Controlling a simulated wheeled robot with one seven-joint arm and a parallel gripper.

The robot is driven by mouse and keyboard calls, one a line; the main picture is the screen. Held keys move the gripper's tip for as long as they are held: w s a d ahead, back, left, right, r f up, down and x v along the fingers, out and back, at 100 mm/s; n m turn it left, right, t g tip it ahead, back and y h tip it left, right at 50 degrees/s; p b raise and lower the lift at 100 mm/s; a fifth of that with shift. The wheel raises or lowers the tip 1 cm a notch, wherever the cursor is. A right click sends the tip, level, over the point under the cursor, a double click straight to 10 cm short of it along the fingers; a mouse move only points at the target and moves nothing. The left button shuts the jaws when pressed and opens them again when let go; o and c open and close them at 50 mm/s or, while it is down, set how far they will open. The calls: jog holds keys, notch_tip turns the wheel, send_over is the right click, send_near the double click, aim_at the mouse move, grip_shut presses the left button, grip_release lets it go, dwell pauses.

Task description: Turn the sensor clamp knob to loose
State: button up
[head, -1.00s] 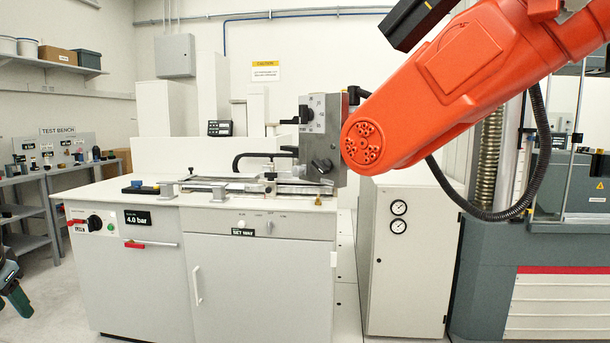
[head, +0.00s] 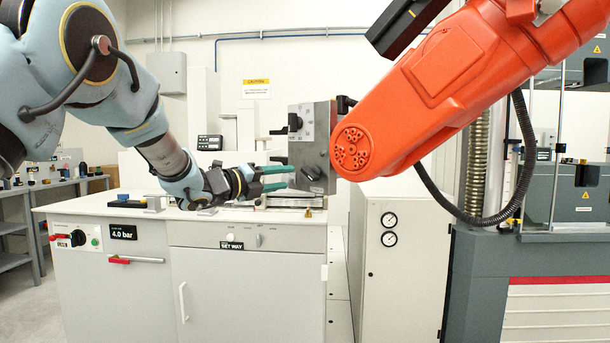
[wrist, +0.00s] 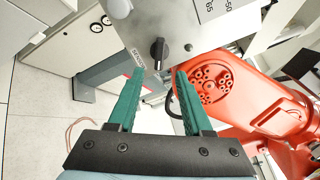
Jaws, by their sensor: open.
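In the wrist view, a black knob (wrist: 158,52) sits on the grey metal face of a box, beside a small white label that seems to read "SENSOR". My gripper (wrist: 159,73) has its green fingers apart, one on each side of the knob's line, with nothing between them. I cannot tell whether the tips touch the face. In the head view, my gripper (head: 288,177) reaches from the left to the lower part of the grey box (head: 318,140). A dark knob (head: 312,173) shows low on that box. Which setting it points to is not readable.
A large orange robot arm (head: 430,90) stands close on the right of the box, its round flange beside it. A second dark knob (head: 295,122) is higher on the box. The white cabinet (head: 245,290) with a bench top is below my arm.

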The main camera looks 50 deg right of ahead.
aim_at(307, 175)
jog(key=d+p, duration=0.1)
jog(key=d, duration=0.1)
jog(key=d+p, duration=0.1)
jog(key=d, duration=0.2)
jog(key=s+d+p, duration=0.1)
jog(key=d, duration=0.2)
jog(key=shift+d, duration=0.25)
jog(key=shift+c, duration=0.2)
grip_shut()
